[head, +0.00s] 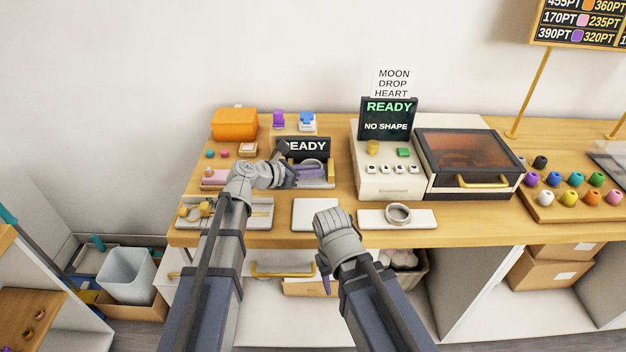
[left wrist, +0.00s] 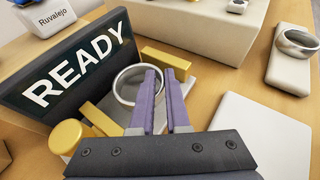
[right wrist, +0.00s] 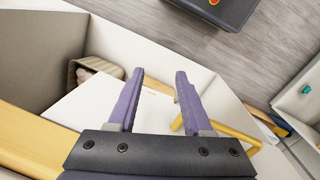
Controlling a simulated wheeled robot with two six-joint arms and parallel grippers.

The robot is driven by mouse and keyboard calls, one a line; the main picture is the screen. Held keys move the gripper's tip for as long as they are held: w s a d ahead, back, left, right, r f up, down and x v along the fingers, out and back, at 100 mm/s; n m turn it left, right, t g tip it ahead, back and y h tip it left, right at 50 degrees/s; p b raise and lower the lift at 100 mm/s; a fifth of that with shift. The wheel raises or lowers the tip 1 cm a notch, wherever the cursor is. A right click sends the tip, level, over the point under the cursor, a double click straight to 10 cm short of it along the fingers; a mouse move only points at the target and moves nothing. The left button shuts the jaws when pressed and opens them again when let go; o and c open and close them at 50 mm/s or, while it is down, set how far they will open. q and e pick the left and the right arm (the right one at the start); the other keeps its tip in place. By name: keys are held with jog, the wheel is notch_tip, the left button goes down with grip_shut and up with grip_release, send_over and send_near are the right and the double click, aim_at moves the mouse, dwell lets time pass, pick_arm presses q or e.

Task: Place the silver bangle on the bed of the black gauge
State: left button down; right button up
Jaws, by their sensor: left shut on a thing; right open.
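The black gauge (head: 303,146) stands on the counter with a lit READY screen, which also shows in the left wrist view (left wrist: 65,65). Its grey bed (head: 318,184) lies in front, between gold blocks (left wrist: 166,63). My left gripper (head: 298,174) is over the bed, shut on the rim of a silver bangle (left wrist: 126,86). The bangle is at the bed between the gold blocks; I cannot tell whether it touches the bed. The fingers hide part of it. My right gripper (right wrist: 160,75) is open and empty, low in front of the counter's edge.
Another silver ring (head: 397,213) rests on a pale pad (head: 425,219). A bare white plate (head: 315,214) lies left of it. A cream machine (head: 388,184) stands right of the gauge. A tray with gold pieces (head: 258,214) lies at the front left.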

pick_arm(q)
jog(key=shift+f, duration=0.4)
pick_arm(e)
jog(key=shift+f, duration=0.4)
pick_arm(q)
jog(key=shift+f, duration=0.15)
jog(key=c, duration=1.2)
grip_release()
pick_arm(e)
jog(key=shift+f, duration=0.15)
pick_arm(q)
jog(key=shift+o, duration=0.2)
jog(key=shift+r, duration=0.25)
jog(key=p+v, duration=0.4)
jog(key=v, duration=0.6)
jog(key=shift+s+a, duration=0.2)
jog(key=shift+s+a+r+p, duration=0.2)
jog(key=shift+s+a+p, duration=0.15)
jog(key=shift+a, duration=0.2)
pick_arm(e)
jog(key=shift+r, duration=2.45)
